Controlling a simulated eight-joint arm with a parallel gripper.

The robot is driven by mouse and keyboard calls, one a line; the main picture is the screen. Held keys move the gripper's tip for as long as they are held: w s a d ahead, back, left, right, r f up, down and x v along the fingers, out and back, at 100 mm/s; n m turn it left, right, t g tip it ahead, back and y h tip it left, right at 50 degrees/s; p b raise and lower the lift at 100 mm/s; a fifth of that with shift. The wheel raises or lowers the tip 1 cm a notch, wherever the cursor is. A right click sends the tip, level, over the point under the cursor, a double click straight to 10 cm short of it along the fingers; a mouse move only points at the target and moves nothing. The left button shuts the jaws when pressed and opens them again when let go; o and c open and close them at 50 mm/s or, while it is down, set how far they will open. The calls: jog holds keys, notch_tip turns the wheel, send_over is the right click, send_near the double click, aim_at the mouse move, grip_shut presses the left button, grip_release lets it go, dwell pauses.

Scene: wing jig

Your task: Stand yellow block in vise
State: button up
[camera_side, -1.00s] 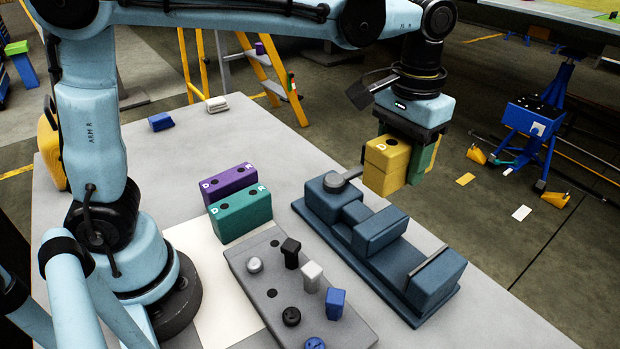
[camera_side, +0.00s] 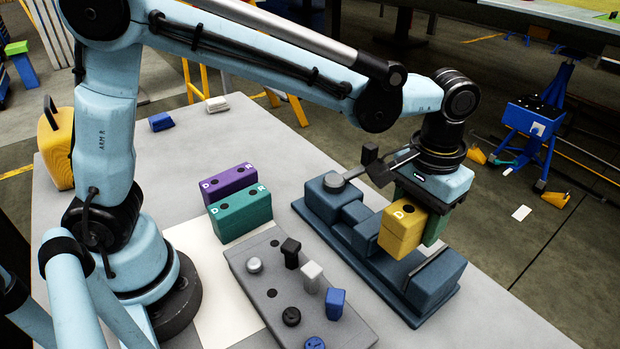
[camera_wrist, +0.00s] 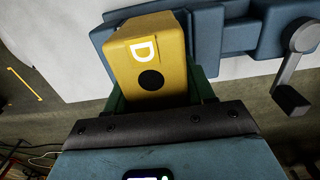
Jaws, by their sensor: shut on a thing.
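The yellow block (camera_side: 400,229) has a white D and a dark round hole on its face. My gripper (camera_side: 426,218) is shut on it and holds it over the blue-grey vise (camera_side: 330,205), near the gap between the vise's middle part and its front right jaw. In the wrist view the yellow block (camera_wrist: 150,60) lies between the green fingers, with the vise (camera_wrist: 235,30) behind it. The block's lower end overlaps the vise in the side view, so I cannot tell whether it touches. The block looks roughly upright, slightly turned.
A purple block (camera_side: 229,181) and a teal block (camera_side: 240,214) stand left of the vise. A grey board (camera_side: 270,270) with several pegs and knobs lies in front. The vise handle (camera_side: 343,176) sticks up at the vise's far end. The table's right edge is close to the vise.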

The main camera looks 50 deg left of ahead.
aim_at(404, 263)
jog(key=shift+f, duration=3)
jog(key=shift+f, duration=0.75)
jog(key=o, duration=1.3)
jog(key=shift+o, duration=0.7)
notch_tip(404, 263, up, 14)
jog(key=shift+w+r, duration=0.1)
jog(key=s+a+f+t, duration=0.2)
jog(key=s+a+t, duration=0.1)
jog(key=a, duration=0.7)
jog(key=s+a+f+t, duration=0.2)
jog(key=s+a+t, duration=0.2)
jog(key=a, duration=0.6)
jog(key=shift+s, duration=0.65)
